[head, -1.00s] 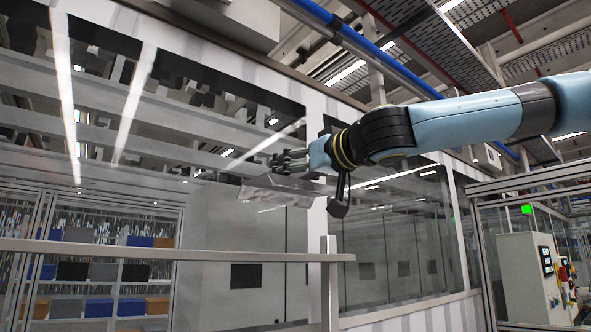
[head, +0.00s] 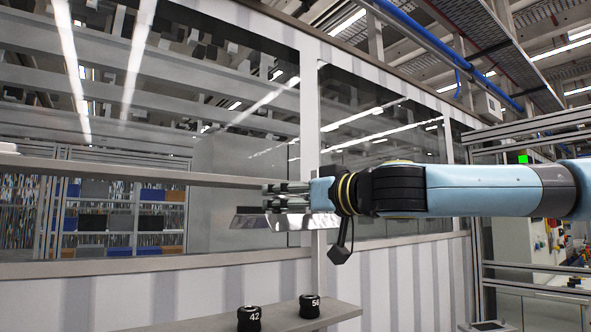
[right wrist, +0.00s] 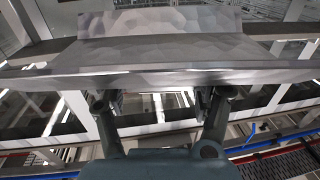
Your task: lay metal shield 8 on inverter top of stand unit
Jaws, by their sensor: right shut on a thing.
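My right gripper (head: 290,197) reaches in from the right in the head view. It is shut on a flat grey metal shield (head: 280,221), held in the air in front of the glass wall. In the right wrist view the shield (right wrist: 180,50) spans the picture, with a raised flange along its far side, and both fingers of the gripper (right wrist: 160,103) meet its near edge. No number can be read on it. A small pale tip at the left edge of the head view may be my left gripper, but I cannot be sure. I cannot make out an inverter top or stand unit.
A narrow shelf (head: 285,318) at the bottom carries two black round pieces, marked 42 (head: 249,318) and 56 (head: 309,306). A grey rail (head: 110,171) runs across behind the shield. Metal framing (head: 530,265) stands at the right.

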